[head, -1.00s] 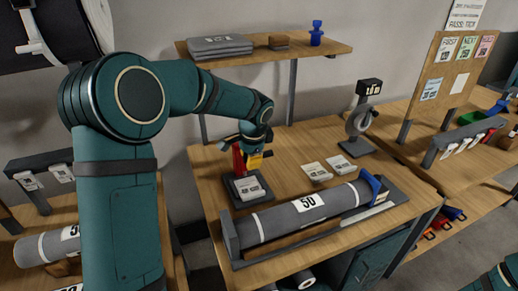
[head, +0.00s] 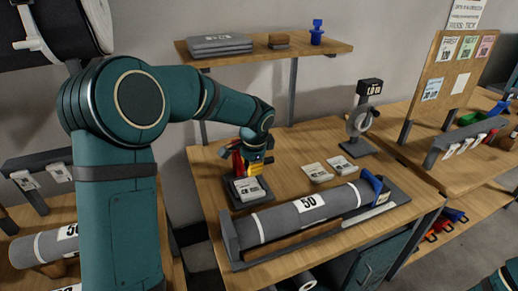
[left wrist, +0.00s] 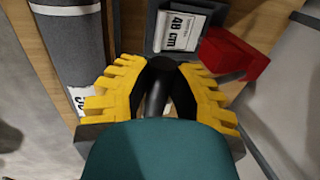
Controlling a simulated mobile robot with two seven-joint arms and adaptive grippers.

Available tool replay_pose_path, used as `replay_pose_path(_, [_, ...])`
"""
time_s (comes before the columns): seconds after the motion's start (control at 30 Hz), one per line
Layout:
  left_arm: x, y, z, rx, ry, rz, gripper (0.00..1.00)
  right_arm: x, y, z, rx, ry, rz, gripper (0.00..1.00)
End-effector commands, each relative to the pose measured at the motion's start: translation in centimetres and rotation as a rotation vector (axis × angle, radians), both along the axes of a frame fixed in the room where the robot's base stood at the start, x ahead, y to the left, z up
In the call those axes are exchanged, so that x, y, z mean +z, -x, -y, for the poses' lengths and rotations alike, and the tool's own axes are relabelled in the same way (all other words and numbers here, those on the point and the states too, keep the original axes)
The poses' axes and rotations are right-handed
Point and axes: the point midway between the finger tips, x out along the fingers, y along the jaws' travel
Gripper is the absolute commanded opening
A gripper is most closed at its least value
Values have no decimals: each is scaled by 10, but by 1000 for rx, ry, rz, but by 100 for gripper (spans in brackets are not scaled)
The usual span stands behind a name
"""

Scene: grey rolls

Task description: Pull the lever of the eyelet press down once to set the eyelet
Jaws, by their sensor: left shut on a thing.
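The eyelet press stands on the workbench, with a red body (head: 237,163) on a dark base (head: 236,201) that bears a white card. In the left wrist view its red part (left wrist: 238,54) and its "48 cm" card (left wrist: 180,31) lie beyond my fingers. My left gripper (head: 255,168) is at the press, with its yellow fingers pointing down. It is shut on the press's black lever (left wrist: 158,88), whose rounded end shows between the fingers. The lever is mostly hidden in the head view. My right gripper is out of view.
A grey roll (head: 285,217) marked "50" lies in a cradle in front of the press. A shelf (head: 270,48) hangs above the bench's back.

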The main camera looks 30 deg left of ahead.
Motion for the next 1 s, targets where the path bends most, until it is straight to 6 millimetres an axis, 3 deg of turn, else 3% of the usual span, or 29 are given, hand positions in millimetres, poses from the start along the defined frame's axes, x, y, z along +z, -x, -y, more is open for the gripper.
replay_pose_path(1.0, [-27,4,6,-3,3,-5,6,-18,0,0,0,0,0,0])
